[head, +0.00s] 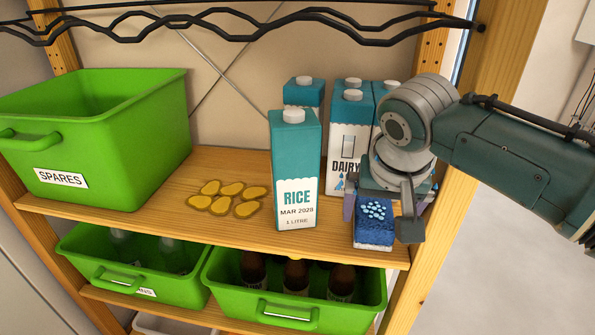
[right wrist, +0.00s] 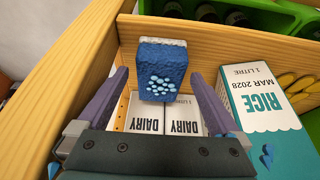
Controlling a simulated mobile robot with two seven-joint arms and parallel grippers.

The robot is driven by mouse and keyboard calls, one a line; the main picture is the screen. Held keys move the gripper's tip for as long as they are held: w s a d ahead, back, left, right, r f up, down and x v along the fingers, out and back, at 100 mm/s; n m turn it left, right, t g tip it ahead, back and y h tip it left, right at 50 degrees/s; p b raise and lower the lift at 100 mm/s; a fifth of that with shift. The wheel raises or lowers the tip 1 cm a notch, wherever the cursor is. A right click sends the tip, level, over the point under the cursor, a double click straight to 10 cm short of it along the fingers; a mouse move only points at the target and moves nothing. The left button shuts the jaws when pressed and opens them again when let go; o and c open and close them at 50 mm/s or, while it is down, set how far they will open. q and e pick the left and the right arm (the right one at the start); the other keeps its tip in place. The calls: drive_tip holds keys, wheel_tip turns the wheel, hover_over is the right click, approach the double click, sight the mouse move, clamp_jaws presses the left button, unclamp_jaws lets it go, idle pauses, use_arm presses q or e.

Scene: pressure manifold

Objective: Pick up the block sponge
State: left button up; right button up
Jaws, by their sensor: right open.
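The block sponge (head: 374,228) is blue with pale dots on one face and a whitish layer along one edge. It is at the right front end of the upper shelf, beside the rice carton. In the right wrist view the sponge (right wrist: 161,72) lies between the finger lines, towards their tips. My right gripper (head: 388,205) is open, with a purple finger on either side of the sponge; its fingers (right wrist: 158,76) show gaps to the sponge on both sides. Part of the sponge is hidden behind the gripper in the head view. My left gripper is not in view.
A rice carton (head: 295,170) stands just left of the sponge, with several dairy cartons (head: 350,130) behind. Yellow flat pieces (head: 228,197) lie mid-shelf. A green spares bin (head: 95,135) is at left. A wooden post (head: 440,235) rises close on the right; a wire rack hangs above.

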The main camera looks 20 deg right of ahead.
drive_tip(key=x, duration=0.2)
drive_tip(key=shift+w+f+b, duration=0.1)
drive_tip(key=shift+f+b, duration=0.2)
drive_tip(key=shift+b, duration=0.1)
